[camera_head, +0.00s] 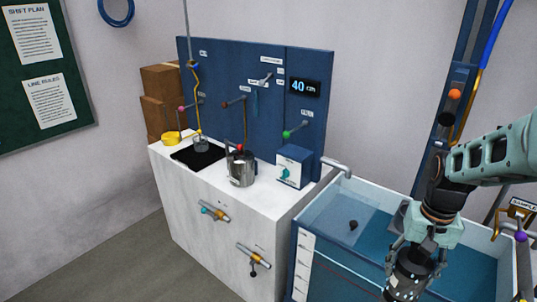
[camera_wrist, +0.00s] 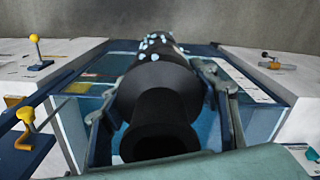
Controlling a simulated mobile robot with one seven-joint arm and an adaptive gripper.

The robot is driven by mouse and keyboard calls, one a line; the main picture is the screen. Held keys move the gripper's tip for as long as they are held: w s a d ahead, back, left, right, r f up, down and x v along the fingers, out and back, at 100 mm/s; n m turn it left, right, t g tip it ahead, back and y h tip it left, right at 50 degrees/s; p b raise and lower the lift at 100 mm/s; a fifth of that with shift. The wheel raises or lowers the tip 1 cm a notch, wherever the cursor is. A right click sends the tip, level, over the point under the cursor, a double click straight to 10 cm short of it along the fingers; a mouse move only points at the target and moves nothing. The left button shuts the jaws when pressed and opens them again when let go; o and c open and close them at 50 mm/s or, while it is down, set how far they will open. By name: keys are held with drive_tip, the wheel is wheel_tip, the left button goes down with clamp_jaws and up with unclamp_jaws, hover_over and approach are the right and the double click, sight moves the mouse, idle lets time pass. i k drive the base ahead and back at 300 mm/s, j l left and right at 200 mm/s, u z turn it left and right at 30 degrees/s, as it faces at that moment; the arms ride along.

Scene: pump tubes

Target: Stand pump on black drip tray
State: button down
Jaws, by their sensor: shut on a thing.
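The pump (camera_head: 406,284) is a dark cylinder with light dots at one end, hanging below my gripper (camera_head: 414,262) over the right part of the water tank. In the wrist view the pump (camera_wrist: 158,90) lies between the two fingers, which are shut on it. Its lower end is cut off by the head view's bottom edge. The black drip tray (camera_head: 199,160) lies flat on the white counter at left, far from my gripper. A small clear cup (camera_head: 201,144) is at the tray's back edge, below a yellow tube.
The glass tank wall (camera_head: 330,222) and a spout (camera_head: 337,166) lie between my gripper and the counter. A blue panel (camera_head: 228,75) rises behind.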

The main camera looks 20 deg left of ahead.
sight(200, 162)
drive_tip(key=i+j, duration=0.1)
drive_tip(key=j, duration=0.4)
drive_tip(key=i+j, duration=0.1)
drive_tip(key=j, duration=0.4)
drive_tip(key=i+j, duration=0.15)
drive_tip(key=j, duration=0.4)
drive_tip(key=i+j, duration=0.1)
drive_tip(key=j, duration=0.4)
drive_tip(key=i+j, duration=0.1)
drive_tip(key=j, duration=0.4)
drive_tip(key=i+j, duration=0.1)
drive_tip(key=j, duration=0.4)
